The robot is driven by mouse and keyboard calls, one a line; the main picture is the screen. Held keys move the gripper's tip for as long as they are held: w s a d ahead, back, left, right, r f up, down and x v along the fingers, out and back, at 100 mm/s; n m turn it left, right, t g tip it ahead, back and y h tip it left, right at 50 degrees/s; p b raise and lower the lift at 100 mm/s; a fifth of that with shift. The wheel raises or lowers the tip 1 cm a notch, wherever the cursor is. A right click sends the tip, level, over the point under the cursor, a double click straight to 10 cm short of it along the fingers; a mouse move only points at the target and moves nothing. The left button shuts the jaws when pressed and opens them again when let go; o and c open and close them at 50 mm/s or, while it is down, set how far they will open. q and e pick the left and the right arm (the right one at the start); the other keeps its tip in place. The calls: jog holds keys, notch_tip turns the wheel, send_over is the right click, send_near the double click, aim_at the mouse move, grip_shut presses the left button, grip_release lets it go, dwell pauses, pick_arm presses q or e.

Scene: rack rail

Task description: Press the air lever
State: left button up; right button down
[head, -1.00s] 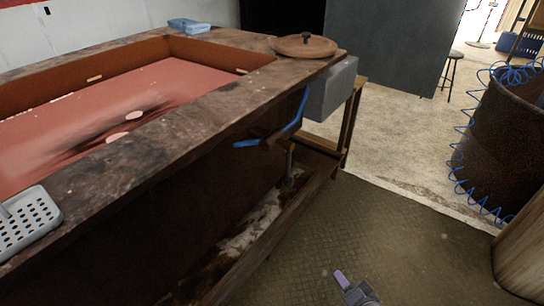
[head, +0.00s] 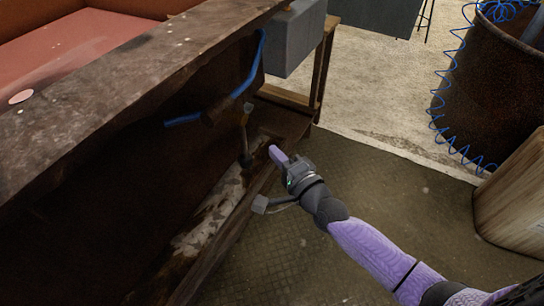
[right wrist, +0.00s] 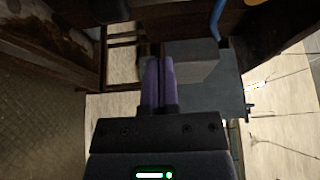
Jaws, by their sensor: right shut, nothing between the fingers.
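A bent blue bar, which looks like the air lever (head: 240,90), is mounted on the dark front of the workbench, below its top edge. A rusty fitting and a thin upright rod (head: 243,130) are by its middle. My right gripper (head: 273,150) is shut and empty, below and to the right of the lever, apart from it in the picture. In the right wrist view, the purple fingers (right wrist: 160,65) lie together, and part of the blue lever (right wrist: 217,20) shows at the top, right of the fingertips. My left gripper is not in view.
The workbench top (head: 130,75) overhangs the lever. A grey box (head: 295,40) hangs at the bench's far end. A low shelf (head: 215,235) runs beneath. A rusty drum (head: 490,90) with a coiled blue hose and a wooden block (head: 515,195) stand at the right. The floor between is clear.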

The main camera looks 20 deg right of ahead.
aim_at(251, 161)
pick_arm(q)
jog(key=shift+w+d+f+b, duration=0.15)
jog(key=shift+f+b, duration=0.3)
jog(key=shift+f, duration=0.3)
pick_arm(e)
jog(key=w+a, duration=0.3)
jog(key=w, duration=0.1)
jog(key=shift+a, duration=0.4)
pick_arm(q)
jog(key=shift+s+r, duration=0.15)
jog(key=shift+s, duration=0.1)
pick_arm(e)
jog(key=shift+s, duration=0.1)
